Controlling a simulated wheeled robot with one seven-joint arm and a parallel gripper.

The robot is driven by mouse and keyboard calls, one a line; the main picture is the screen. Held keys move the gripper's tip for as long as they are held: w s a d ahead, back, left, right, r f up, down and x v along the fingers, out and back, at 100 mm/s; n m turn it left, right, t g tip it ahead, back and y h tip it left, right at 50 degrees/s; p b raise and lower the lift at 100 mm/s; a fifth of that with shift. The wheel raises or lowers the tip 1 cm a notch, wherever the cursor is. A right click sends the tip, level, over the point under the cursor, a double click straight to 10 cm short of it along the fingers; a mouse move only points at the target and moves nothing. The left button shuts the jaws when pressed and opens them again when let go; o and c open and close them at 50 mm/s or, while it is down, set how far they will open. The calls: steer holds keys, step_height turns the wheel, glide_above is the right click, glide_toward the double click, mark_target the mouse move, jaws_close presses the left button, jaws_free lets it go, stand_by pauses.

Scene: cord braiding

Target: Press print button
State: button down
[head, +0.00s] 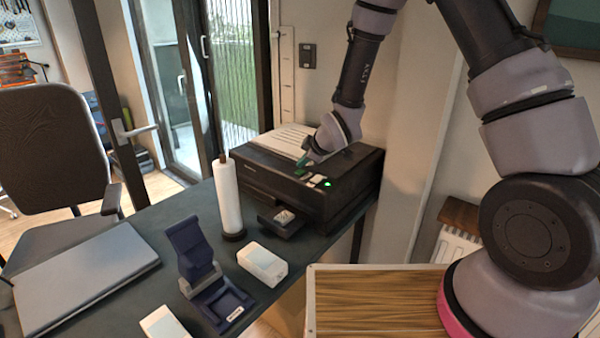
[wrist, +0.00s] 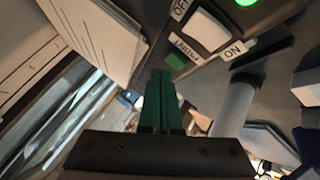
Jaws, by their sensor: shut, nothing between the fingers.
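The black printer (head: 285,190) stands at the far end of the dark desk, with a small control panel on its top. In the head view a lit green light (head: 327,183) shows beside small pale switches (head: 317,179). The wrist view shows a green square button (wrist: 177,61) beside a small label I cannot read clearly, a white rocker switch (wrist: 205,28) between OFF and ON labels, and the green light (wrist: 246,3). My gripper (head: 303,160) is over the printer top, its green fingers (wrist: 160,75) shut and empty. Their tips appear close to the green button; contact cannot be told.
A white roll on a holder (head: 227,195), a dark blue stand (head: 195,262), a white box (head: 262,262) and a laptop (head: 85,275) are on the desk. A wooden-topped box (head: 375,302) is in front.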

mark_target(303, 173)
steer(key=shift+r, duration=2.5)
